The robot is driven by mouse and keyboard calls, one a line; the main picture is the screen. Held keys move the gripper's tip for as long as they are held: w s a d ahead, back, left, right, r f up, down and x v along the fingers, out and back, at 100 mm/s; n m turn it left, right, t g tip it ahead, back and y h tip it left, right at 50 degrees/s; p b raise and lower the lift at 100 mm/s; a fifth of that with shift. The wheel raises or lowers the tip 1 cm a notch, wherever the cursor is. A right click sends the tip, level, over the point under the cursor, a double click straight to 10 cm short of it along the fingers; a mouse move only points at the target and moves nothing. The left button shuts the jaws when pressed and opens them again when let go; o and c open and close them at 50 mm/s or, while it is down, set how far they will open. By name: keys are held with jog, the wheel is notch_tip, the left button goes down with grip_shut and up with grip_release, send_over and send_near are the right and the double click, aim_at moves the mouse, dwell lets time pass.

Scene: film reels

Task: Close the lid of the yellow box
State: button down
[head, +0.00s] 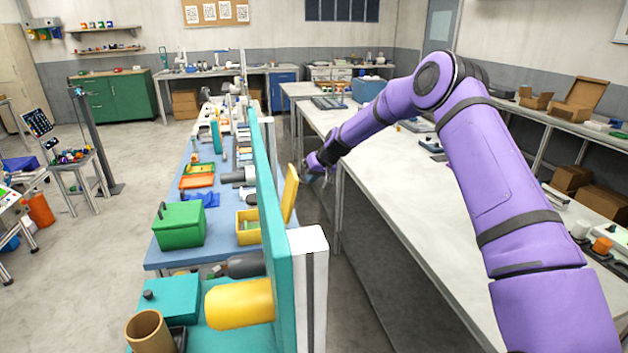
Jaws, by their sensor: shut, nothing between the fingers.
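The yellow box (247,236) sits on the blue table (160,262), partly hidden behind the teal upright panel (273,230). Its yellow lid (290,192) stands up, open, and leans a little to the right, showing above and beside the panel. My purple arm reaches over from the right. My gripper (306,177) is shut and empty, just right of the lid's upper part; I cannot tell whether it touches the lid.
A green box (180,224) stands left of the yellow box, and orange and green trays (197,182) lie behind. A yellow cylinder (239,303) sticks out from the panel in front. A long white bench (400,190) runs along the right of a narrow gap.

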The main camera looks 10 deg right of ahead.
aim_at(290, 181)
jog(key=a+r+h, duration=0.1)
jog(key=a, duration=0.1)
jog(key=a+h, duration=0.1)
jog(key=a, duration=0.1)
jog(key=a+r+n+h, duration=0.1)
jog(key=a+h, duration=0.1)
jog(key=shift+a+r, duration=0.3)
jog(key=shift+r, duration=0.05)
jog(key=shift+a+r+h, duration=0.15)
jog(key=shift+a+h, duration=0.35)
jog(key=shift+a, duration=2.45)
